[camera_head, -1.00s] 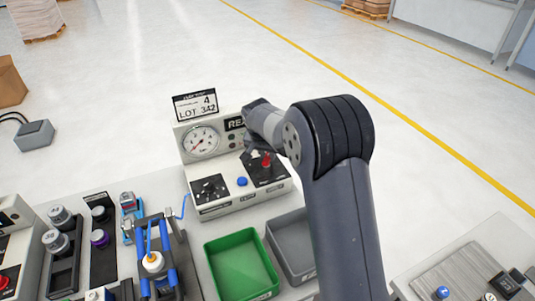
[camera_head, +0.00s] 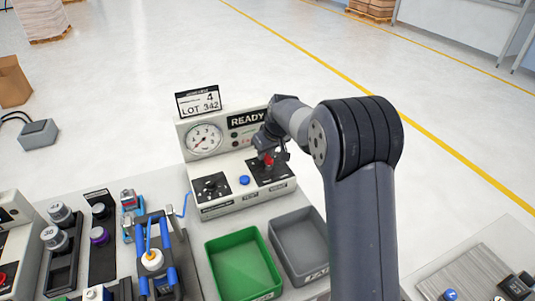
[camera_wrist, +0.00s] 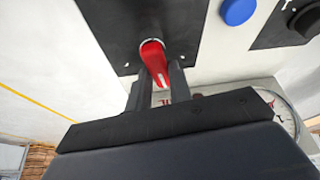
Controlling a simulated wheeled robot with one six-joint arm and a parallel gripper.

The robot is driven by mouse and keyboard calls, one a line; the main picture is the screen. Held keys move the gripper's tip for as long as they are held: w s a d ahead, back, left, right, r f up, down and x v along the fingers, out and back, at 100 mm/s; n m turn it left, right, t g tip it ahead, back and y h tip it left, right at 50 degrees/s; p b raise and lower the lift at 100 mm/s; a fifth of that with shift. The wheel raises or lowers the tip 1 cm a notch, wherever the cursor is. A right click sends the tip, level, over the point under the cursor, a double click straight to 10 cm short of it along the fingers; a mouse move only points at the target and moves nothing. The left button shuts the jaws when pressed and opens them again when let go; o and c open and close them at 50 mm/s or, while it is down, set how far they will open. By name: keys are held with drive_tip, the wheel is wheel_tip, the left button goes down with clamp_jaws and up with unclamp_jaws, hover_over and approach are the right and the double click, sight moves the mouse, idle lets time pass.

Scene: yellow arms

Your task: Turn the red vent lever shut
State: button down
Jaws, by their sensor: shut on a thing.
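The red vent lever (camera_head: 268,159) stands on a black plate (camera_head: 283,172) at the right of the control box (camera_head: 235,205). My gripper (camera_head: 273,150) is at the lever, coming from above and behind it. In the wrist view the red lever (camera_wrist: 155,62) runs from its round mount down between the two dark fingers of my gripper (camera_wrist: 160,88), which are shut on it. A white mark shows on the lever. The lever's lower end is partly hidden between the fingers.
The box also carries a gauge (camera_head: 204,139), a READY display (camera_head: 246,119), a black knob (camera_head: 210,187) and a blue button (camera_head: 244,180). A green bin (camera_head: 243,268) and a grey bin (camera_head: 302,247) stand in front. A lot sign (camera_head: 198,101) stands behind.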

drive_tip(key=n, duration=0.1)
drive_tip(key=n+g+y+b, duration=0.1)
drive_tip(key=n, duration=0.1)
drive_tip(key=shift+s+a+n, duration=0.15)
drive_tip(key=shift+n, duration=0.15)
drive_tip(key=shift+s+a+n+g+y+b, duration=0.15)
drive_tip(key=shift+n+g, duration=0.1)
drive_tip(key=shift+n, duration=0.5)
drive_tip(key=shift+s+d+n+g+y+b, duration=0.15)
drive_tip(key=shift+n+g, duration=0.1)
drive_tip(key=shift+n, duration=0.5)
drive_tip(key=shift+w+a, duration=0.1)
drive_tip(key=c, duration=1.3)
unclamp_jaws()
drive_tip(key=v, duration=1)
drive_tip(key=shift+r+b, duration=0.35)
drive_tip(key=shift+r, duration=0.05)
drive_tip(key=shift+f, duration=0.1)
